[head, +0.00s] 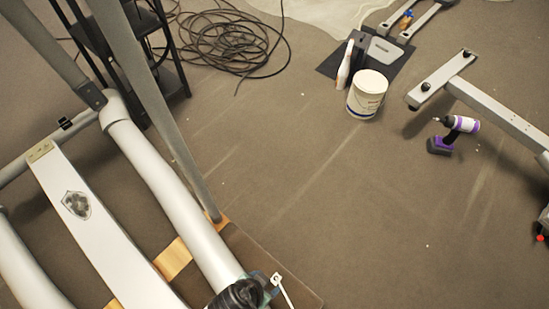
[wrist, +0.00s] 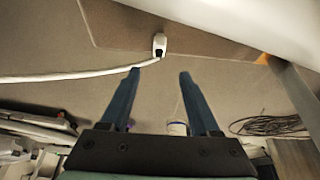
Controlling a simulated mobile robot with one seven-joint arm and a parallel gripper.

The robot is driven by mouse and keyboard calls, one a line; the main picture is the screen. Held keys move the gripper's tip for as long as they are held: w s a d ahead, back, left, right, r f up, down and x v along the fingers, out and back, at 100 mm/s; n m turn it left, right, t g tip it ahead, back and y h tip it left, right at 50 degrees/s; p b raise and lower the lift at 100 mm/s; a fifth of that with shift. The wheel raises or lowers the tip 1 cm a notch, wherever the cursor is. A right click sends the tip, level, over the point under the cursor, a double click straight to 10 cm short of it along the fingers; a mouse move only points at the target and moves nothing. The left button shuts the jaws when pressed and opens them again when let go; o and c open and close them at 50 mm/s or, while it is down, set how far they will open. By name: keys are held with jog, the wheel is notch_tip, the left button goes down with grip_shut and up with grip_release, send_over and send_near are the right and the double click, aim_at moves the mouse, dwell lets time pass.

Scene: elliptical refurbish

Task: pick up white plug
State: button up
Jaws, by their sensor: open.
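The white plug (wrist: 160,42) shows in the wrist view just beyond and between my fingertips, near the edge of a brown board. Its dark end faces my gripper, and a white cable (wrist: 70,78) runs from it to the left. My gripper (wrist: 160,72) is open, with its two blue fingers apart and nothing between them. In the head view my gripper (head: 267,284) is at the bottom centre, close to the white plug (head: 277,278). Whether a finger touches the plug cannot be told.
The brown board (head: 262,262) lies beside a grey tubular frame (head: 165,185). A white bucket (head: 367,94), a spray bottle (head: 345,66) and a purple drill (head: 455,133) stand farther off. A black cable coil (head: 225,42) lies at the back. The middle floor is clear.

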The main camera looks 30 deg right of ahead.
aim_at(274, 279)
jog(key=b+x, duration=0.2)
jog(key=x, duration=0.4)
jog(key=shift+a, duration=0.1)
jog(key=b+x, duration=0.4)
jog(key=x, duration=0.1)
jog(key=shift+s+a+f, duration=0.2)
jog(key=shift+a, duration=0.05)
jog(key=shift+r, duration=0.1)
jog(key=shift+c, duration=0.3)
grip_shut()
